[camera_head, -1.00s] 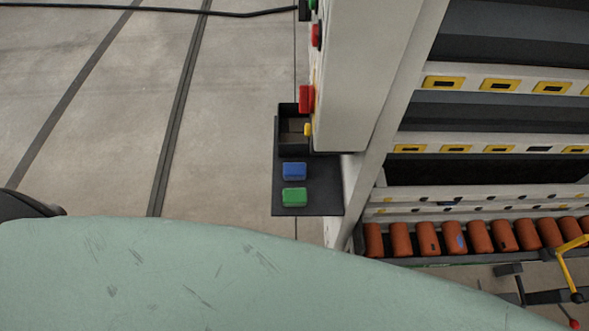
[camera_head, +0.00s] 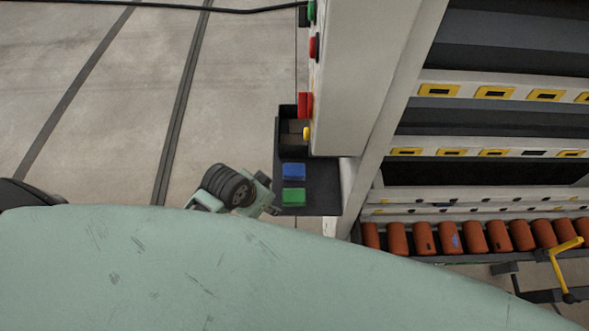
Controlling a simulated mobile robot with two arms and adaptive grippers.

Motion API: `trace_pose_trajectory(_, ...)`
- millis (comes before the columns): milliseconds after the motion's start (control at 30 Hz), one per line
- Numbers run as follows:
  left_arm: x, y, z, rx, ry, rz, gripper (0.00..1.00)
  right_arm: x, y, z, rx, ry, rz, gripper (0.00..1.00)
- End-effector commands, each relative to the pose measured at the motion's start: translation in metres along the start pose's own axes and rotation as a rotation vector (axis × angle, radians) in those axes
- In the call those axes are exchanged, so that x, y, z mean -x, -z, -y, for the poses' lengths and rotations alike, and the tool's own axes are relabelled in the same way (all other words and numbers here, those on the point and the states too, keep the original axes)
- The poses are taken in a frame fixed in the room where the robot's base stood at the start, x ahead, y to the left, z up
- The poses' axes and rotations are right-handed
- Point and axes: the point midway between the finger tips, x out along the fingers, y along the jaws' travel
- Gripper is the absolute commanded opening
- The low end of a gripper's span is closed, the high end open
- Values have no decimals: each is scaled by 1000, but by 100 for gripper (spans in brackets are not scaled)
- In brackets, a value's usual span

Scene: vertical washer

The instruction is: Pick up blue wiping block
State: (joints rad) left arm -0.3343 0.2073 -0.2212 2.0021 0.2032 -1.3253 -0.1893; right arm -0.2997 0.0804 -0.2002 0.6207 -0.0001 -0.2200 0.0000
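The blue wiping block (camera_head: 293,171) lies on a small dark shelf (camera_head: 325,195) fixed to the side of the white machine. A green block (camera_head: 294,196) lies right beside it, just below it in the picture. A pale green arm part of mine with a black ribbed joint is at the shelf's left edge, close to both blocks. I cannot tell which arm it belongs to. No gripper fingers can be made out in this view. Both blocks lie free on the shelf.
The white machine (camera_head: 350,80) rises right of the shelf. A row of orange rollers (camera_head: 425,238) is at lower right. Open floor (camera_head: 100,120) lies left.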

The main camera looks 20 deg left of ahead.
Motion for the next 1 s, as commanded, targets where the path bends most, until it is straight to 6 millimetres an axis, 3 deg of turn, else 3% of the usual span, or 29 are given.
trace_pose_trajectory(167, 20, 55, -3, -280, -95, -40, 45, 4, 0, 0, 0, 0, 1, 61)
trace_pose_trajectory(300, 19, 91, 10, -513, -170, -50, 45, 4, 0, 0, 0, 0, 1, 61)
trace_pose_trajectory(433, 26, 114, 26, -678, -222, -55, 45, 5, 0, 0, 0, 0, 1, 61)
trace_pose_trajectory(667, 31, 128, 36, -781, -261, -62, 45, 6, 0, 0, 0, 0, 1, 61)
trace_pose_trajectory(1000, -4, 123, 27, -779, -263, -62, 45, 18, 1, 0, 0, 0, 2, 61)
